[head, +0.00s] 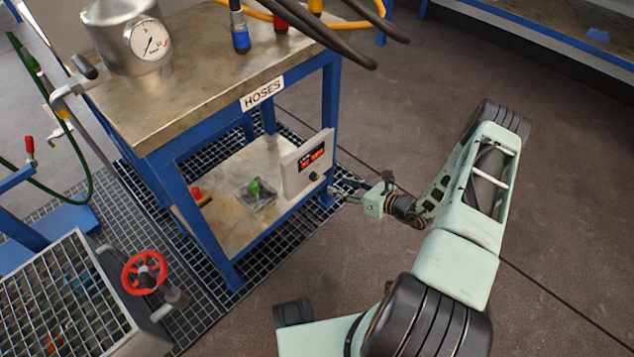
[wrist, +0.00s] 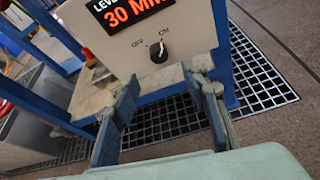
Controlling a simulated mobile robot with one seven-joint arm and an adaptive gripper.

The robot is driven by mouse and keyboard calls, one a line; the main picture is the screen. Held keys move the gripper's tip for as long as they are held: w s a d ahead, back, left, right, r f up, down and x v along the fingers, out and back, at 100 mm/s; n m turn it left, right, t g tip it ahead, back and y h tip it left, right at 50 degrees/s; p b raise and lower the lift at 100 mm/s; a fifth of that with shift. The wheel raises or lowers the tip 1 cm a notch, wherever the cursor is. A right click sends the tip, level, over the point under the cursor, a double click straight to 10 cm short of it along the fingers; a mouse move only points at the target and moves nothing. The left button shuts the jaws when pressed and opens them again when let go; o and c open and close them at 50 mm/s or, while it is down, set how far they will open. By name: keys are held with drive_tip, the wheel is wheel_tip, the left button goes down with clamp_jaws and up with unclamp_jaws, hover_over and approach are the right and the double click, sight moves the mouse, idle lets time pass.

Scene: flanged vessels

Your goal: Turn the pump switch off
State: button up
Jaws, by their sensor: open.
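The pump switch is a black rotary knob (wrist: 159,54) on the front of a pale control box (wrist: 110,60), with OFF marked at its upper left and ON at its upper right. A light pointer mark shows at its top, but I cannot tell which label it is set to. In the head view the box (head: 289,178) stands on the lower shelf of the hose table, with the knob (head: 313,177) low on its face. My gripper (wrist: 163,88) is open and empty, its two fingers apart in front of and below the knob, not touching it. It also shows in the head view (head: 340,192).
The box's display (wrist: 135,12) reads 30 MM. Blue table legs (wrist: 222,55) stand beside the box. A green-topped item (head: 256,193) lies on the shelf (head: 228,222). A red valve wheel (head: 144,272) is at lower left. Open floor lies right of the table.

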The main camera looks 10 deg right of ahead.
sight(317, 178)
drive_tip(key=b+x, duration=0.3)
drive_tip(key=x, duration=0.7)
clamp_jaws()
drive_tip(key=shift+s, duration=0.1)
